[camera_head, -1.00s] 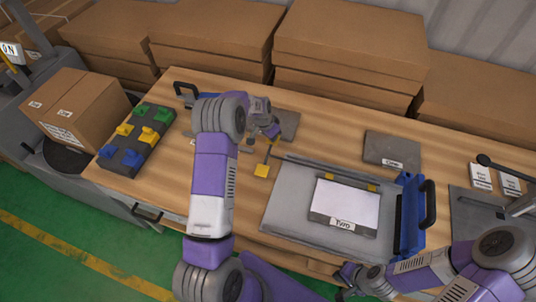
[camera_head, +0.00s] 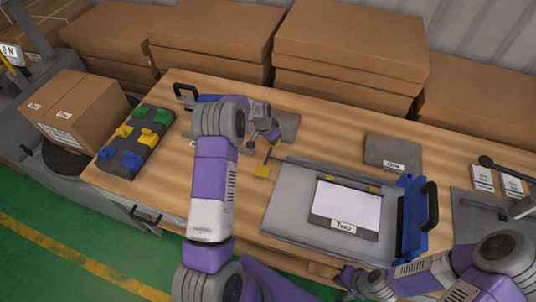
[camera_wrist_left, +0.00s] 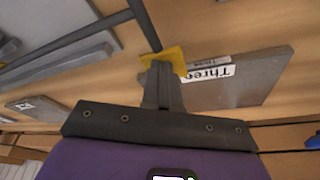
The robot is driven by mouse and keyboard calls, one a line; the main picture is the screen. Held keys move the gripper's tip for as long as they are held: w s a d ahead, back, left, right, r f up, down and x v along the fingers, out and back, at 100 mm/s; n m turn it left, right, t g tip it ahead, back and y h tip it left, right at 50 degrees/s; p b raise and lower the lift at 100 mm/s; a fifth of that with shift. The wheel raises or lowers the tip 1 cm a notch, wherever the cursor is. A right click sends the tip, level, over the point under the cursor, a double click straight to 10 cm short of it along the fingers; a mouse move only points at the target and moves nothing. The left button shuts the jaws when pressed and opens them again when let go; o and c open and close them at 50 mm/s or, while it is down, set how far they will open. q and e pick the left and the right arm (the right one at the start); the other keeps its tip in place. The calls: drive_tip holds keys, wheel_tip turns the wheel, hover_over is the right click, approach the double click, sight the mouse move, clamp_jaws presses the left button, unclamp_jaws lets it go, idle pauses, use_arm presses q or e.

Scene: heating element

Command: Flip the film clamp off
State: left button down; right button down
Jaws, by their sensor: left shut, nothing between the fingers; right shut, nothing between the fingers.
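The film clamp appears to be the thin dark bar with a yellow pad (camera_head: 262,171) at the left edge of the grey plate (camera_head: 284,200). In the left wrist view a yellow piece (camera_wrist_left: 165,57) with a dark rod shows right at my fingertips; I cannot tell whether they touch. My left gripper (camera_head: 270,138) is shut and empty, just above the bar's far end in the head view. The grey plate carries a white sheet labelled "Two" (camera_head: 346,205) with two small yellow tabs at its far edge. My right gripper (camera_head: 350,280) is shut and empty near the table's front edge.
A blue block with a black handle (camera_head: 413,215) borders the plate on the right. A grey labelled plate (camera_head: 392,152) lies behind. A plate labelled "Three" (camera_wrist_left: 235,80) lies beside my left gripper. A tray of coloured clamps (camera_head: 138,140) and stacked boxes (camera_head: 350,40) stand around.

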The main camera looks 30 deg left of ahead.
use_arm(q)
drive_tip(key=shift+f+b, duration=0.3)
drive_tip(key=shift+f, duration=0.1)
drive_tip(key=shift+r+p, duration=1.85)
drive_tip(key=shift+r, duration=1.75)
